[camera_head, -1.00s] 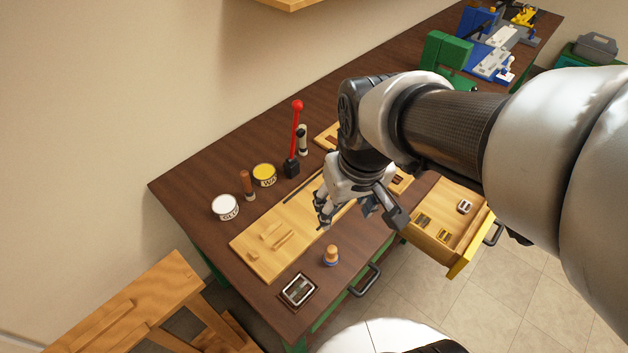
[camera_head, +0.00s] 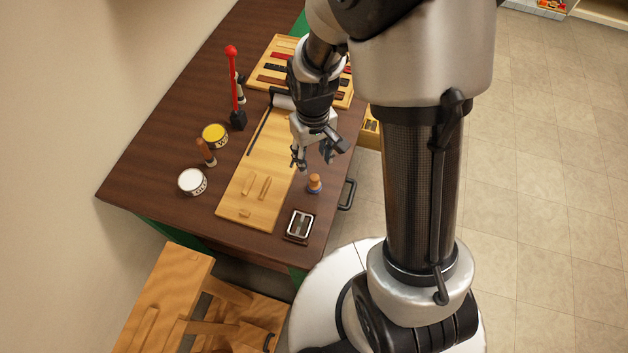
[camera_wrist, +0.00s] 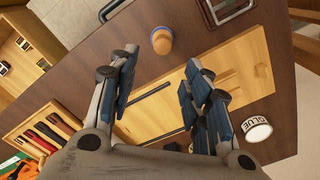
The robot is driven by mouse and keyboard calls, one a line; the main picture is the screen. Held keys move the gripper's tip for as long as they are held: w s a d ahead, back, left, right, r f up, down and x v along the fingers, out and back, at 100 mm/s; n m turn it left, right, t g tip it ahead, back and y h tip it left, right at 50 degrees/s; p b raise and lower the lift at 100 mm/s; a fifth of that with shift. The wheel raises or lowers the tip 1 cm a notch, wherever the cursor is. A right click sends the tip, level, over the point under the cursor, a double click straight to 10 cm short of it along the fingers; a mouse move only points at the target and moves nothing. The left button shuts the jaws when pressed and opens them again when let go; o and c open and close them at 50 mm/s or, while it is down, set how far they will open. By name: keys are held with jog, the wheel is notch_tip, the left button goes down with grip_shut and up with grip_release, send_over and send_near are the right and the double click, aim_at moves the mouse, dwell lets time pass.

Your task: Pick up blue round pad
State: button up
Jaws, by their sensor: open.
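A small round pad with a blue base (camera_head: 314,189) and an orange-tan knob on top stands on the dark workbench (camera_head: 178,120), near its front edge. It also shows in the wrist view (camera_wrist: 161,42), where its blue rim is on the far side of the knob. My gripper (camera_head: 314,157) is open and empty above the bench, a little behind the pad. In the wrist view my fingers (camera_wrist: 160,66) are spread apart, and the pad lies beyond their tips, not between them.
A light wooden board (camera_head: 238,195) lies beside the pad. A dark-framed tray (camera_head: 300,225) sits in front of it. A white can (camera_head: 192,182), yellow can (camera_head: 215,136), wooden-handled tool (camera_head: 206,152) and red-knobbed lever (camera_head: 234,85) stand to the left. A drawer handle (camera_head: 347,193) juts out right.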

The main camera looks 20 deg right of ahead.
aim_at(314, 177)
notch_tip(314, 177, down, 4)
jog(key=shift+f+b, duration=0.1)
jog(key=shift+b, duration=0.35)
jog(key=f+b, duration=0.1)
jog(key=f, duration=0.1)
jog(key=s+f, duration=0.1)
jog(key=f, duration=0.1)
jog(key=shift+f+b, duration=0.2)
jog(key=shift+b, duration=0.2)
jog(key=shift+f, duration=0.4)
jog(key=shift+r, duration=0.1)
jog(key=shift+c, duration=0.5)
grip_shut()
